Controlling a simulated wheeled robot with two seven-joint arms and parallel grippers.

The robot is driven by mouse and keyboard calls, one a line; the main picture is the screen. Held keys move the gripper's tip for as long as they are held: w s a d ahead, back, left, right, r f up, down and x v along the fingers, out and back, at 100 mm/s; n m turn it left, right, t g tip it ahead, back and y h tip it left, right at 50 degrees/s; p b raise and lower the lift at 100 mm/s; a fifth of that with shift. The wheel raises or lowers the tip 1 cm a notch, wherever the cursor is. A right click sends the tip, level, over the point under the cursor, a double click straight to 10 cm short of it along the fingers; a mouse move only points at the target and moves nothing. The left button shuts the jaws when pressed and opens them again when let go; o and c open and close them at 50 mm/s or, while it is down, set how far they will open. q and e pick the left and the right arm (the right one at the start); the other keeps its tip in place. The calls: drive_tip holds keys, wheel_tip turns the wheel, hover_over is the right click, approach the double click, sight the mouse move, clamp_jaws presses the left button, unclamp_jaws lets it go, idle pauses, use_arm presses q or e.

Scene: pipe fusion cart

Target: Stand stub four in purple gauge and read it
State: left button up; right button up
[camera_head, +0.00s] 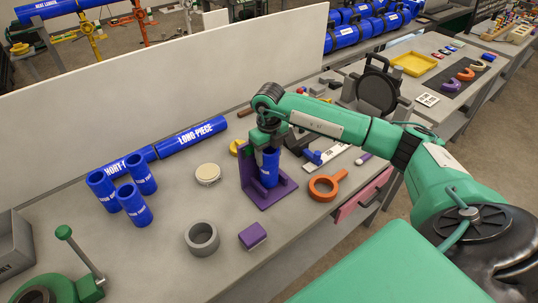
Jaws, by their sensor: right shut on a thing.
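The purple gauge (249,182) stands in the middle of the table, with an upright back plate and a flat base. A blue stub (269,171) stands upright at the gauge, on or just above its base; I cannot tell which. My right gripper (266,148) reaches down from above and is shut on the top of this stub. Its number is not readable. Three other blue stubs (134,204) stand upright together at the left. My left gripper is not in view.
Long blue pipes (193,136) lie along the back panel. A grey ring (202,238), a purple block (252,235), a round cream disc (208,173) and an orange ring tool (327,186) surround the gauge. A green clamp (75,285) is at front left.

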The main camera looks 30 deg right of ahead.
drive_tip(key=shift+f, duration=1.1)
drive_tip(key=o, duration=1)
drive_tip(key=shift+f, duration=0.1)
drive_tip(key=o, duration=0.4)
